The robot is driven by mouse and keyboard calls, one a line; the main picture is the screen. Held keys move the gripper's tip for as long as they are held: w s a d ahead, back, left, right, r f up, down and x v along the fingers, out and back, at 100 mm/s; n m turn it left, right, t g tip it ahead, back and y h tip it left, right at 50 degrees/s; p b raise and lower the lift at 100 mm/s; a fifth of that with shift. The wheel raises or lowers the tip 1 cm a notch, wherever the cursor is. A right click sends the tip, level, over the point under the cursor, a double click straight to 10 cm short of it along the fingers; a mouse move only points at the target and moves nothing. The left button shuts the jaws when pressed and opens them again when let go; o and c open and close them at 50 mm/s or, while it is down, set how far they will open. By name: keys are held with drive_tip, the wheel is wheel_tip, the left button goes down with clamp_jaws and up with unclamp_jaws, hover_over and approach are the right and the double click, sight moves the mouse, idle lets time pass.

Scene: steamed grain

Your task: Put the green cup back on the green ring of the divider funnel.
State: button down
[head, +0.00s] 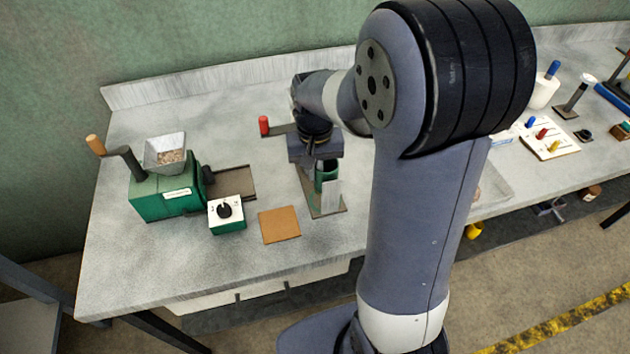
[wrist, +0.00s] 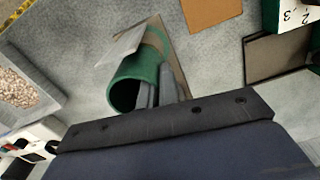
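The green cup (head: 326,170) is directly below my gripper (head: 318,156) in the head view, over a narrow grey-brown base plate (head: 326,208). In the wrist view the cup (wrist: 134,78) has its dark mouth toward the camera. My two grey fingers (wrist: 162,90) are beside its right side, close to its rim and partly overlapping it. I cannot tell whether they are clamped on its wall. A pale upright plate (head: 331,191) stands next to the cup.
Left on the bench are a green mill (head: 165,198) with a grain hopper, a green dial box (head: 228,222) and a brown square mat (head: 280,224). A red-knobbed lever (head: 264,125) is just left of my wrist. Racks and tools lie right. The bench's front-left corner is clear.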

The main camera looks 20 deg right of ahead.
sight(315, 185)
drive_tip(key=shift+f, duration=2.25)
drive_tip(key=shift+f, duration=0.1)
drive_tip(key=c, duration=1.6)
unclamp_jaws()
drive_tip(key=shift+c, duration=0.2)
wheel_tip(315, 185, up, 12)
drive_tip(key=shift+r, duration=0.15)
